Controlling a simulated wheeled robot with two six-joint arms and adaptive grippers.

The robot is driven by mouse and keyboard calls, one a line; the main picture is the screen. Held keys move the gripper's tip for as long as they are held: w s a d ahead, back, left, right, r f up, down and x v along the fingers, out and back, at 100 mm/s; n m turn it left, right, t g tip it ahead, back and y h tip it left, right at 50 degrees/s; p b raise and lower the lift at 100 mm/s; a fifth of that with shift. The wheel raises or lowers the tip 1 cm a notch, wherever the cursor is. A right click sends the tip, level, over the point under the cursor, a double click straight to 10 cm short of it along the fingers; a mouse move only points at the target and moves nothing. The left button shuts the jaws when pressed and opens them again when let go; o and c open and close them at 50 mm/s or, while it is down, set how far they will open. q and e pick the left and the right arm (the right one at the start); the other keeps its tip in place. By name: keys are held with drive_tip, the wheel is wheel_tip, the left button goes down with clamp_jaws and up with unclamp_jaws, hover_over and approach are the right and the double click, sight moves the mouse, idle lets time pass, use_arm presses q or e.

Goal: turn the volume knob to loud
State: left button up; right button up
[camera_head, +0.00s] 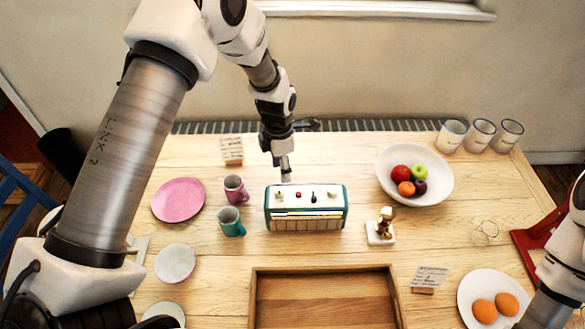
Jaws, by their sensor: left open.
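A small radio (306,222) with a teal edge and a cream top stands near the middle of the wooden table. Several small knobs show along its top, among them a red one (298,195) and a dark one (313,196). Which of them is the volume knob I cannot tell. My left gripper (286,176) points down just behind the radio's back left edge. It is open and holds nothing that I can see. My right arm enters at the lower right, and its gripper is out of the picture.
A pink mug (235,189) and a teal mug (230,222) stand close left of the radio. A figurine (385,225) and a fruit bowl (436,190) stand to its right. A wooden tray (256,300) lies in front. Bare table shows between radio and tray.

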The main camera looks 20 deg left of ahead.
sight(280, 190)
use_arm(q)
drive_tip(key=shift+s+f, duration=0.2)
drive_tip(key=shift+f, duration=0.2)
drive_tip(key=shift+s+f+p, duration=0.8)
drive_tip(key=shift+s+f, duration=0.2)
drive_tip(key=shift+f, duration=0.05)
drive_tip(key=f, duration=0.4)
drive_tip(key=shift+w+d+p, duration=0.15)
drive_tip(key=shift+w+p, duration=0.25)
drive_tip(key=shift+w+f, duration=0.15)
drive_tip(key=shift+s, duration=0.2)
drive_tip(key=shift+c, duration=1)
drive_tip(key=shift+s+r, duration=0.15)
drive_tip(key=shift+r, duration=0.1)
drive_tip(key=c, duration=0.6)
clamp_jaws()
use_arm(e)
drive_tip(key=r, duration=0.1)
drive_tip(key=s+r, duration=0.1)
drive_tip(key=shift+s+r, duration=0.25)
drive_tip(key=shift+r, duration=0.15)
